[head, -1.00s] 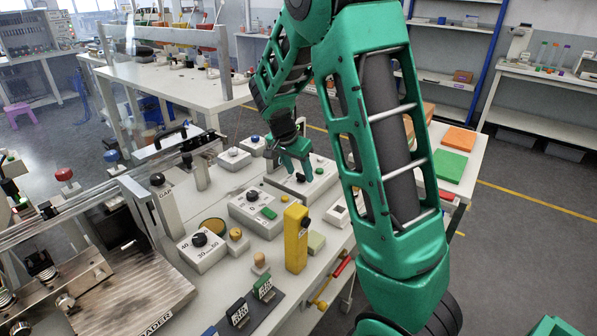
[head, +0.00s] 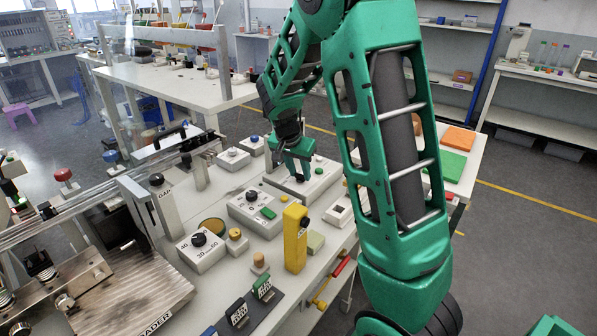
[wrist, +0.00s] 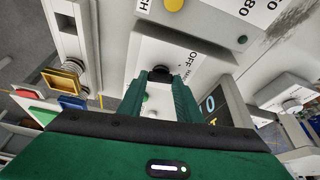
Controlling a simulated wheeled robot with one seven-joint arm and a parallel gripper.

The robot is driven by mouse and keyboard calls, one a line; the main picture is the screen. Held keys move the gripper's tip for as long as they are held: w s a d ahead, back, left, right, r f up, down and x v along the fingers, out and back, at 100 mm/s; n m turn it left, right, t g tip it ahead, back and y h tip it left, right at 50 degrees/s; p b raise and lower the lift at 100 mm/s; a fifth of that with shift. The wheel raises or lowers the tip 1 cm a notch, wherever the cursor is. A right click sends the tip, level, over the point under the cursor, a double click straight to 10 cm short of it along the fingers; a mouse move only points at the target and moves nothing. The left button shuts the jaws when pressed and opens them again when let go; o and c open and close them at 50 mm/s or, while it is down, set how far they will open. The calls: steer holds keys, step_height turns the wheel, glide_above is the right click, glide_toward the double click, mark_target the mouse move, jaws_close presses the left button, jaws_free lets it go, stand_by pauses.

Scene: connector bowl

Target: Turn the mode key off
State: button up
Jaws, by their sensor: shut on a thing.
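The mode key (wrist: 162,75) is a small dark knob on a pale grey panel, beside the printed word OFF (wrist: 186,63) in the wrist view. My green gripper (wrist: 160,80) has its two fingers shut on it, one on either side. The fingers hide part of the key, and I cannot read its exact angle. In the head view my gripper (head: 299,178) reaches down onto the grey control box (head: 322,182), where the fingers cover the key. A green button (head: 319,171) sits to the right on the same box.
Another grey box with a dial and green button (head: 268,213) stands nearer. A yellow post (head: 296,240) rises in front of it. Several small button boxes stand around. Green and orange pads (head: 450,164) lie at the right of the table (head: 215,275).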

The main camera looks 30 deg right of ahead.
steer(key=n+t, duration=0.1)
steer(key=n, duration=0.1)
steer(key=n+y, duration=0.1)
steer(key=n, duration=0.2)
steer(key=shift+w+r+t, duration=0.15)
steer(key=shift+r+t, duration=0.05)
steer(key=shift+t, duration=0.2)
steer(key=shift+n+y, duration=0.5)
steer(key=shift+n, duration=0.6)
steer(key=o, duration=1)
steer(key=shift+o, duration=0.2)
steer(key=shift+f, duration=0.1)
steer(key=shift+s, duration=0.2)
steer(key=v, duration=1)
steer(key=shift+s+r, duration=0.2)
steer(key=shift+r, duration=0.1)
